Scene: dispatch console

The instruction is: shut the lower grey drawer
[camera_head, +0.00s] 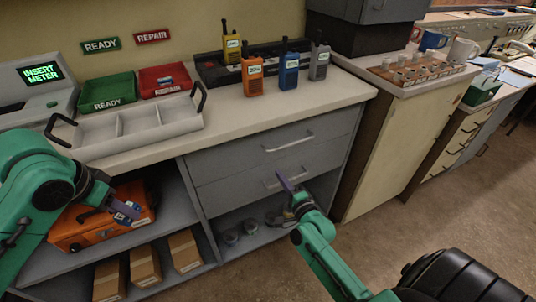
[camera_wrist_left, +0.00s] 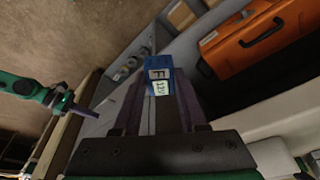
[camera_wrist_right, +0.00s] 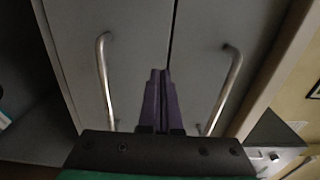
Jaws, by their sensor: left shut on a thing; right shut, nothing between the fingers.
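The lower grey drawer (camera_head: 235,194) is under the counter, below the upper grey drawer (camera_head: 235,154). Its front looks about level with the upper one. Its bar handle (camera_head: 290,176) also shows at the left in the right wrist view (camera_wrist_right: 104,80). My right gripper (camera_head: 281,176) is shut and empty, pointing at the lower drawer's front near its handle. In the right wrist view its fingertips (camera_wrist_right: 159,72) are close to the seam between the drawers; I cannot tell whether they touch. My left gripper (camera_head: 130,209) is shut on a small blue block with a white label (camera_wrist_left: 158,75).
An orange case (camera_head: 140,222) sits on the shelf behind my left gripper. Cardboard boxes (camera_head: 145,265) stand below. A grey tray (camera_head: 140,126), a green bin (camera_head: 107,92), a red bin (camera_head: 165,80) and several radios (camera_head: 289,72) are on the counter.

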